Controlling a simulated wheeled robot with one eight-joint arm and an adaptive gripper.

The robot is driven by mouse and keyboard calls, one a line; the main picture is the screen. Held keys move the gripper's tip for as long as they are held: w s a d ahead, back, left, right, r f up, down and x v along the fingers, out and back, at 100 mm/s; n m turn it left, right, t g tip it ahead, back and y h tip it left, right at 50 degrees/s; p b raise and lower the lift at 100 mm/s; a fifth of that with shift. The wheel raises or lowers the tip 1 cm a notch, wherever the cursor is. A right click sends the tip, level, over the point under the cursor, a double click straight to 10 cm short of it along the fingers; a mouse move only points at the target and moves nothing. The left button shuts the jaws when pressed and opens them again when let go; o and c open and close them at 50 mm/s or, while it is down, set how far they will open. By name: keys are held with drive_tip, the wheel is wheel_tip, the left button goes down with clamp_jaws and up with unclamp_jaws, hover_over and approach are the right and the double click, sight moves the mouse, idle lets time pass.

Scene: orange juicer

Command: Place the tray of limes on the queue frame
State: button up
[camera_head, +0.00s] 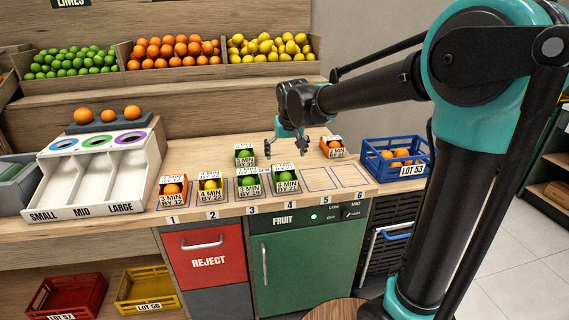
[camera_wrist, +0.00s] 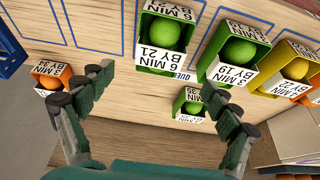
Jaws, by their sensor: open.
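My gripper (camera_head: 287,146) is open and empty above the counter's middle; its spread fingers (camera_wrist: 158,84) show in the wrist view. The queue frame (camera_head: 317,180) is a row of blue outlines numbered 1 to 6. Slots 1 and 2 hold an orange tray (camera_head: 172,191) and a yellow lemon tray (camera_head: 210,188). Slots 3 and 4 hold green lime trays (camera_head: 249,186) (camera_head: 287,182). Slots 5 and 6 are empty.
Another orange tray (camera_head: 332,147) stands right of my gripper. A blue LOT 53 crate (camera_head: 375,160) is at the counter's right end. A white sorting chute (camera_head: 95,175) stands at the left. Fruit bins (camera_head: 175,52) line the back shelf.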

drive_tip(key=shift+v, duration=1.65)
drive_tip(key=s+d+f+m, duration=0.1)
drive_tip(key=s+d+f, duration=0.35)
drive_tip(key=d, duration=0.25)
drive_tip(key=s+d+f+m, duration=0.1)
drive_tip(key=s+d+f, duration=0.35)
drive_tip(key=d, duration=0.35)
drive_tip(key=s+d+f+m+h, duration=0.1)
drive_tip(key=s+d+f, duration=0.8)
drive_tip(key=s, duration=0.5)
drive_tip(key=shift+d+f, duration=0.4)
drive_tip(key=shift+f, duration=0.5)
